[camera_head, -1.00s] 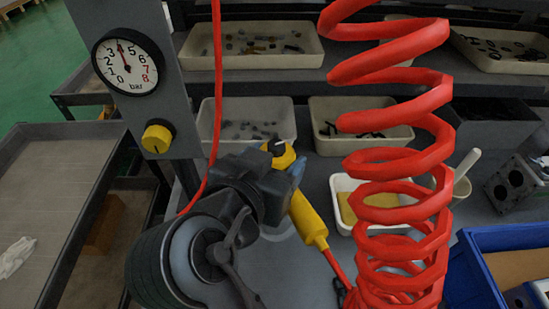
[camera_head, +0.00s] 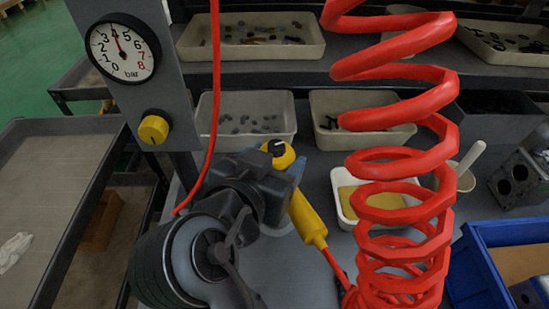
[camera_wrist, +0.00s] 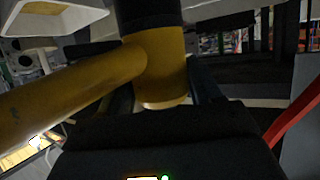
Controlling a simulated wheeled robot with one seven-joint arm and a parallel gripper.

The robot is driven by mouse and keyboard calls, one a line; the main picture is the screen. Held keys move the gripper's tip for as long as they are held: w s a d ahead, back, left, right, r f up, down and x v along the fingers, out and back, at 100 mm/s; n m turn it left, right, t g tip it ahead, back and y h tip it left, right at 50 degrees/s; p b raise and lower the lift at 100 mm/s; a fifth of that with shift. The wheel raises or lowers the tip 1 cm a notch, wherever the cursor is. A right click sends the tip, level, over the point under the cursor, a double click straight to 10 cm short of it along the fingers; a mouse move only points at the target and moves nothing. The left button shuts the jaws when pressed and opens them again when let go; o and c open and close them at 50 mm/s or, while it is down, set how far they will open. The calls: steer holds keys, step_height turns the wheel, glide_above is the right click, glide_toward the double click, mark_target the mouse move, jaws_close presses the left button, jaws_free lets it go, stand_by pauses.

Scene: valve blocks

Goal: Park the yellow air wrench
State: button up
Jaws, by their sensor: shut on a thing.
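The yellow air wrench (camera_head: 307,216) is in the middle of the head view, below and right of my gripper. Its round yellow head (camera_head: 284,158) with a dark top shows just past my wrist, and a red hose leaves its lower end. My gripper (camera_wrist: 160,108) is shut on the wrench; the wrist view shows the yellow body (camera_wrist: 90,82) close up between the fingers, with the handle slanting down to the left. In the head view my arm hides the fingers. No parking holder for the wrench can be made out.
A coiled red hose (camera_head: 400,150) hangs right of the wrench. A post carries a pressure gauge (camera_head: 122,48) and a yellow knob (camera_head: 154,130).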

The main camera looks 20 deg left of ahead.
steer(key=shift+f+b, duration=0.45)
steer(key=shift+f, duration=0.1)
stand_by(0.4)
steer(key=o, duration=1.1)
steer(key=shift+c, duration=0.2)
steer(key=o, duration=0.4)
steer(key=shift+f, duration=0.25)
steer(key=v, duration=0.8)
steer(key=shift+w+r, duration=0.1)
steer(key=shift+r, duration=0.05)
